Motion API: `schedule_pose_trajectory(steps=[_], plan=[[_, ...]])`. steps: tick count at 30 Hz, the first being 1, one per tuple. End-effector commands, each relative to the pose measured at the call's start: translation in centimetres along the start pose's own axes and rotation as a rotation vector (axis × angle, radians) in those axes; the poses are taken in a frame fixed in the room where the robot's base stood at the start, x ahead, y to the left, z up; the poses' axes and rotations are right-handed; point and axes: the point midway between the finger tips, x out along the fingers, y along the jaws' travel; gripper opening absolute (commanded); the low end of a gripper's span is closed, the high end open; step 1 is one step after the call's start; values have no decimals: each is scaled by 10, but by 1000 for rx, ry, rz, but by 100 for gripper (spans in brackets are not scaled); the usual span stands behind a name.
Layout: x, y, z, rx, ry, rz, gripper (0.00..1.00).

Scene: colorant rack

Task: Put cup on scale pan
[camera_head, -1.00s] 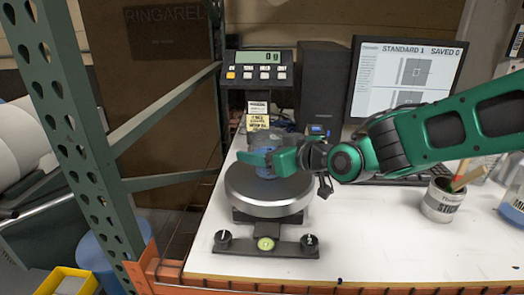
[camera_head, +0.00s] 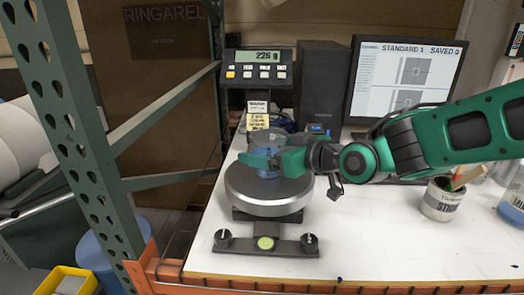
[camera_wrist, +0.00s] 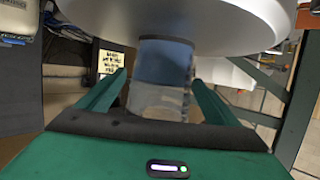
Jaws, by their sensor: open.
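The cup (camera_head: 268,146) is clear with blue contents and stands upright on the round silver scale pan (camera_head: 268,204). My gripper (camera_head: 262,160) is at the pan from the right, with its green fingers around the cup. In the wrist view the cup (camera_wrist: 163,75) sits between the two spread fingers (camera_wrist: 158,100), with a visible gap on each side, and the picture is upside down. The scale display (camera_head: 257,57) reads what looks like 226 g. The far side of the cup is partly hidden by my fingers in the head view.
A monitor (camera_head: 405,80) and a dark speaker-like box (camera_head: 320,85) stand behind. A keyboard lies partly behind my arm. A cup of sticks (camera_head: 441,203) and a blue-filled container (camera_head: 513,210) are at the right. A green rack post (camera_head: 85,150) stands left.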

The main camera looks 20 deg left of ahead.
Motion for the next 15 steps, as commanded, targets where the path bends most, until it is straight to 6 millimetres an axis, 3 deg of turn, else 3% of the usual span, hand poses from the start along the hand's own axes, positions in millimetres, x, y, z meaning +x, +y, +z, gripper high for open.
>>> schedule_pose_trajectory(steps=[9, 15], plan=[[-61, 1, 0, 0, 0, 3, 85], [-86, 0, 0, -1, 0, 1, 85]])
